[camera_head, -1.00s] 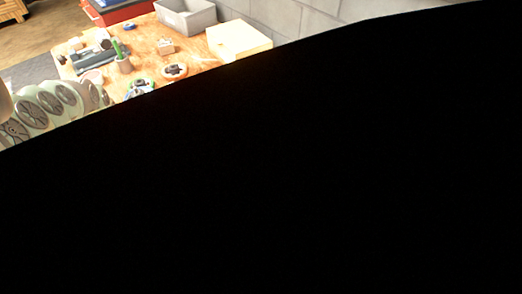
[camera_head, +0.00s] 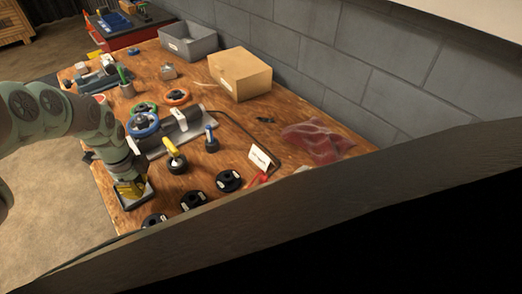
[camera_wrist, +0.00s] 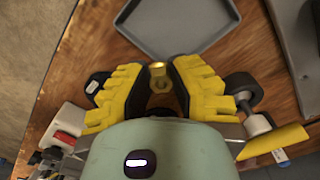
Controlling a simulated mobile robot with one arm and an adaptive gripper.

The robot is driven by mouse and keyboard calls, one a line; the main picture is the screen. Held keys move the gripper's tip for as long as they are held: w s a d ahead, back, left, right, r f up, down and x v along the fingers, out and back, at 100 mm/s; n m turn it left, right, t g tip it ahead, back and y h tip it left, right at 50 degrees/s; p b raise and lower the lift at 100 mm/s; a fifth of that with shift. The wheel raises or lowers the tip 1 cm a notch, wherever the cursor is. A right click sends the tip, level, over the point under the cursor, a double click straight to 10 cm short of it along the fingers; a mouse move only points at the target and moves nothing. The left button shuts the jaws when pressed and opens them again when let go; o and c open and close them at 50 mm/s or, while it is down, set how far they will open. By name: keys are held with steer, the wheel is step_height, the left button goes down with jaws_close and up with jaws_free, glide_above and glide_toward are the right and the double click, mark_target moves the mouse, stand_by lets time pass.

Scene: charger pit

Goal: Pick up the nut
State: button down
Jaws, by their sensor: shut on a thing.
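In the wrist view a small brass nut (camera_wrist: 159,82) sits between the yellow fingers of my gripper (camera_wrist: 160,76). The fingers are shut on it, one on each side. A grey tray (camera_wrist: 205,52) lies on the wooden bench just beyond the fingertips. In the head view my gripper (camera_head: 130,189) is low over the near left edge of the bench, by the tray. The nut cannot be made out in that view.
The wooden bench (camera_head: 290,107) holds a blue handwheel (camera_head: 146,126), black round parts (camera_head: 228,180), a yellow-handled part (camera_head: 175,157), a cardboard box (camera_head: 240,75) and a grey bin (camera_head: 188,42). A grey block wall (camera_head: 340,55) stands behind. A large dark shape hides the lower right.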

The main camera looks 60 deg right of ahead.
steer(key=s+p, duration=0.2)
steer(key=s, duration=0.1)
steer(key=s+r+p, duration=0.1)
steer(key=s+p, duration=0.2)
steer(key=s, duration=0.1)
steer(key=s+p, duration=0.2)
steer(key=s, duration=0.2)
steer(key=shift+s+r, duration=0.15)
steer(key=shift+s+p, duration=0.35)
steer(key=shift+p, duration=0.05)
steer(key=shift+d, duration=0.1)
